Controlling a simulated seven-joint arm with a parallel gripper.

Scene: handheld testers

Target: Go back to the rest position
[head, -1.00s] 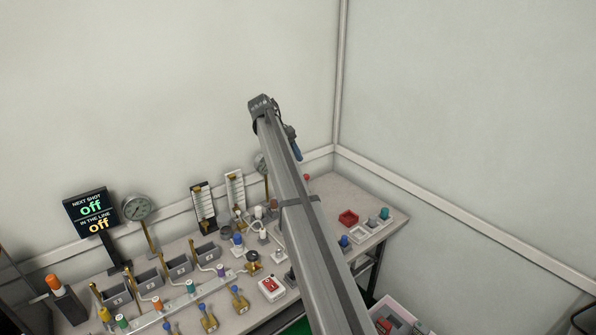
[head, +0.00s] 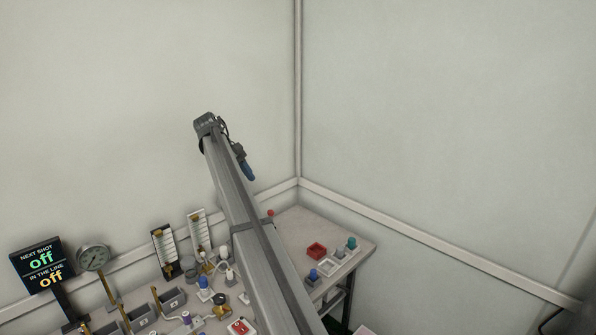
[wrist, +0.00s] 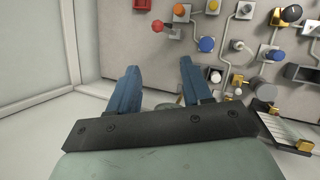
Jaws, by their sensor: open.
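My gripper shows in the wrist view with its two blue fingers (wrist: 158,90) spread apart and nothing between them. It is above and away from the bench, near the wall. In the head view my arm rises across the middle, and a blue finger of my gripper (head: 247,172) shows at its upper end, in front of the pale wall. The bench (head: 300,222) with its testers lies below.
A sign (head: 42,263) reads off twice. A dial gauge (head: 93,258) stands beside it. The room's corner and bare walls are behind.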

